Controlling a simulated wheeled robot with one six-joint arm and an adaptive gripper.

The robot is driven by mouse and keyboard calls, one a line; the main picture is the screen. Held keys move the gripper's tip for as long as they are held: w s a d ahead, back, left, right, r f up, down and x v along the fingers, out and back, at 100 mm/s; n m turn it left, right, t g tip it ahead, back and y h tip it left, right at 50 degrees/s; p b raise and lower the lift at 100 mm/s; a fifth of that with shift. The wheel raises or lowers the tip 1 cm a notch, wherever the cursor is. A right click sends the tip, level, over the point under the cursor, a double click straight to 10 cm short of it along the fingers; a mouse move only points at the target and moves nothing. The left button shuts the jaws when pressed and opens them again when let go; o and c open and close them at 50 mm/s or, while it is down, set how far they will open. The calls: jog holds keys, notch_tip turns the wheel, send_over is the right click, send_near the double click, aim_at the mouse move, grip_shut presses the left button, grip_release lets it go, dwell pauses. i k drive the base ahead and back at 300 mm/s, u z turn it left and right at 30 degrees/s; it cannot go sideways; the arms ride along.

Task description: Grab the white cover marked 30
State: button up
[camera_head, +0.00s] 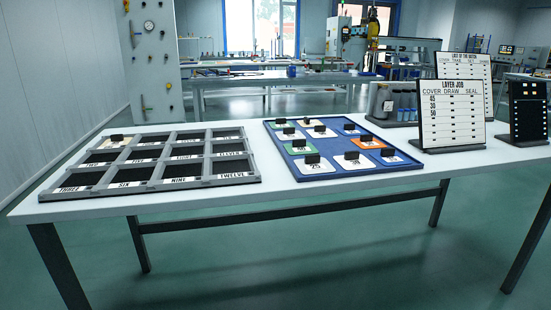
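A blue tray (337,180) on the white table holds several flat covers with black upright handles. A white cover (357,165) in the middle of the tray's front row carries a number that looks like 30 or 39, too small to be sure. A white cover (315,169) to its left seems to read 25, and another white cover (393,160) is to its right. Further white, green (301,150) and orange (369,144) covers are behind them; their numbers are mostly unreadable. My gripper is not in view.
A "LAYER JOB" board (452,114), a dark panel (527,112) and grey containers (390,103) stand at the right. The white table's front strip (300,195) is clear.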

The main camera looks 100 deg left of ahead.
aim_at(351, 160)
jog(key=u, duration=3.4)
jog(key=i, duration=0.1)
jog(key=u, duration=0.05)
